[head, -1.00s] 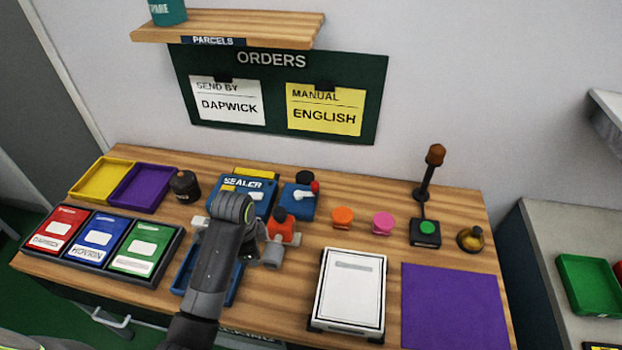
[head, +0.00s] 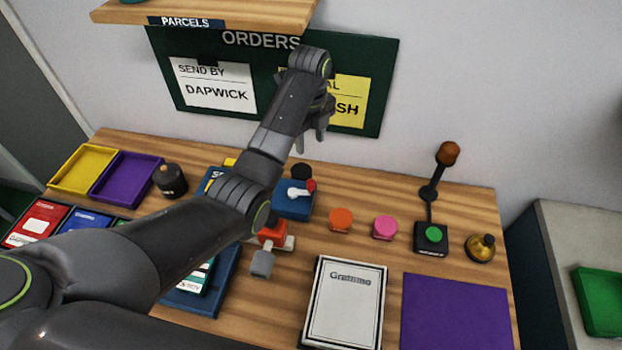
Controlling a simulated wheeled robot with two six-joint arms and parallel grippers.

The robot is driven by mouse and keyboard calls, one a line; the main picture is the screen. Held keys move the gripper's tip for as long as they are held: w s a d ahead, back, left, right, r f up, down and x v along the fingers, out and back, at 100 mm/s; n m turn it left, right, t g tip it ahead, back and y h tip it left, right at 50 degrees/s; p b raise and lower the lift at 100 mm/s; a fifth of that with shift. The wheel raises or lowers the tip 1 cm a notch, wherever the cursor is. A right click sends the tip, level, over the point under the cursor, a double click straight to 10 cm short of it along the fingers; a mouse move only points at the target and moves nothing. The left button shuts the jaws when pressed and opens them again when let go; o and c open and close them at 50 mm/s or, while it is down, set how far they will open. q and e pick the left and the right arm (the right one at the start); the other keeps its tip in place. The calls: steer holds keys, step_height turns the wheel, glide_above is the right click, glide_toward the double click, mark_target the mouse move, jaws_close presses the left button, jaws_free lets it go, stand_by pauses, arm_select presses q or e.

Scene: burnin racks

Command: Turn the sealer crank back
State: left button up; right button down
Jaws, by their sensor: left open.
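The blue sealer (head: 212,177) stands at the back of the table, mostly hidden behind my left arm. Beside it on the right is a blue block (head: 292,206) with a white crank lever (head: 298,192) ending in a red knob (head: 310,185). The lever points right, toward the knob. My left gripper (head: 312,138) is open and empty. It hangs in front of the order board, above and apart from the crank in the picture. My right gripper is not in view.
An orange-red device (head: 272,235) with a grey end sits below the crank block. A blue tray (head: 222,285) holds a card, partly under my arm. Orange (head: 340,219) and pink (head: 384,227) buttons, a white panel (head: 345,315) and a purple mat (head: 456,315) lie to the right.

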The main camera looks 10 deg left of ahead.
arm_select(q)
step_height(320, 180, down, 3)
steer(key=b, duration=0.3)
glide_above(311, 181)
step_height(311, 181, down, 6)
steer(key=shift+s, duration=0.1)
step_height(311, 181, down, 6)
steer(key=shift+f, duration=0.8)
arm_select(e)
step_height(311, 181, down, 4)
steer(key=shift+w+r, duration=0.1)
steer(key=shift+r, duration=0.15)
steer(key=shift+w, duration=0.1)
arm_select(q)
steer(key=c, duration=1)
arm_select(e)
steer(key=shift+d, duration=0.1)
